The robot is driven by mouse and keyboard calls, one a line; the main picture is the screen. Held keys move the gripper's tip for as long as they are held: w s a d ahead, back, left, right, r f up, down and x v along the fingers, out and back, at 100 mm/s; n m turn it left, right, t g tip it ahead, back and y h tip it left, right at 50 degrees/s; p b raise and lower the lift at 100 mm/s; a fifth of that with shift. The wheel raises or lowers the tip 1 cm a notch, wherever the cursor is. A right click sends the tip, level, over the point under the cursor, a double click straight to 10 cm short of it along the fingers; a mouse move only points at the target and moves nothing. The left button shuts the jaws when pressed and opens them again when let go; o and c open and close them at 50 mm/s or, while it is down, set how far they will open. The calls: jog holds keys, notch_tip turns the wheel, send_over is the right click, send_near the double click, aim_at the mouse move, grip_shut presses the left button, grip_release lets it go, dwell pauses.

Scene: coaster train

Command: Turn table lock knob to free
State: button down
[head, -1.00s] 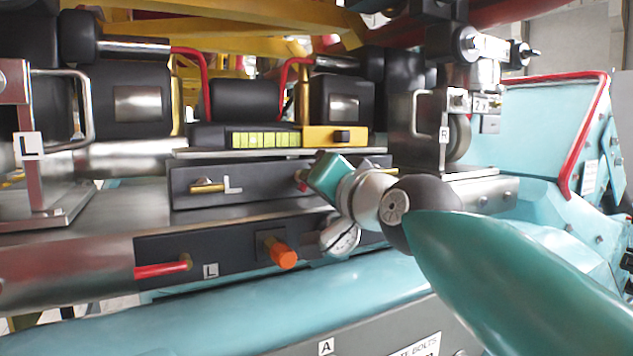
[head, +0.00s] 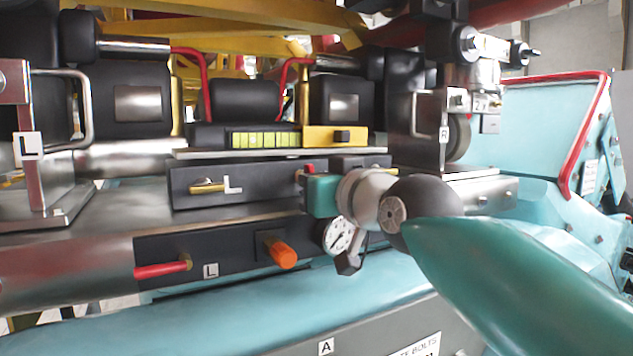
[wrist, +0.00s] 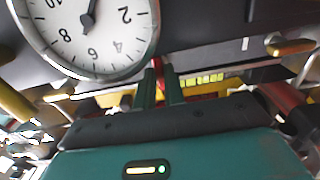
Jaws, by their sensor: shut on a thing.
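My gripper (head: 308,180) has a teal body and is at the dark panel in the middle of the head view. In the wrist view its two dark green fingers (wrist: 160,88) are close together, shut on a small red knob (wrist: 157,66). A bit of this red knob (head: 308,168) shows above the gripper in the head view; the rest is hidden. I cannot read a lock or free mark on it. An orange knob (head: 283,254) on the lower panel stands apart from my gripper, to its lower left.
A round white gauge (head: 338,236) sits just below my gripper and fills the upper left of the wrist view. A brass lever (head: 208,187), a red lever (head: 162,269) and a steel bracket (head: 430,135) stand nearby.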

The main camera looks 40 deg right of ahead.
dwell(0.4)
jog(key=c, duration=1.5)
grip_release()
jog(key=v, duration=1.4)
jog(key=shift+w, duration=0.1)
